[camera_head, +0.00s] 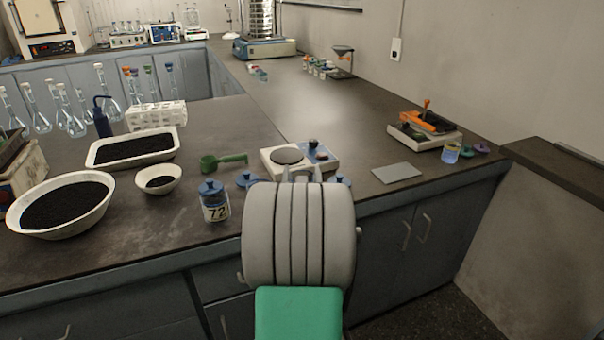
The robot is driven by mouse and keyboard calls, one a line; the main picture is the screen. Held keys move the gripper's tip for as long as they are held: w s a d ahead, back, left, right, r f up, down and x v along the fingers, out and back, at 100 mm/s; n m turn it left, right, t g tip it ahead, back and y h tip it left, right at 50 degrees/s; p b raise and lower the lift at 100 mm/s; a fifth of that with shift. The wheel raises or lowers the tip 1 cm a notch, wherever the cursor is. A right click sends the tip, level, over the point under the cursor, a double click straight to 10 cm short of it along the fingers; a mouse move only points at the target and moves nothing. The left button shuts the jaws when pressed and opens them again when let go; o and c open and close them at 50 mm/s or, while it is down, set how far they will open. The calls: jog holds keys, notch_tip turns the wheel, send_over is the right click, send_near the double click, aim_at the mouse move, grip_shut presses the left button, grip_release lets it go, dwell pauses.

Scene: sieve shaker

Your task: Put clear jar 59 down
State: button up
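My arm fills the lower middle of the view and hides most of my gripper (301,175). Only what look like its pale fingertips show above the arm, at the front edge of the scale; I cannot tell whether they hold anything. No jar with the number 59 can be read. A clear jar with a blue lid and a label reading 72 (214,201) stands upright on the bench, left of my arm.
A scale (288,157) with a round grey plate sits just beyond my gripper. An orange-topped device (425,130) is at right. The bench's middle is clear.

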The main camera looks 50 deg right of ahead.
jog(key=shift+o, duration=0.9)
jog(key=shift+r+p, duration=0.3)
jog(key=shift+p, duration=0.05)
jog(key=v, duration=1.2)
jog(key=shift+f+p, duration=0.15)
jog(key=shift+p, duration=0.15)
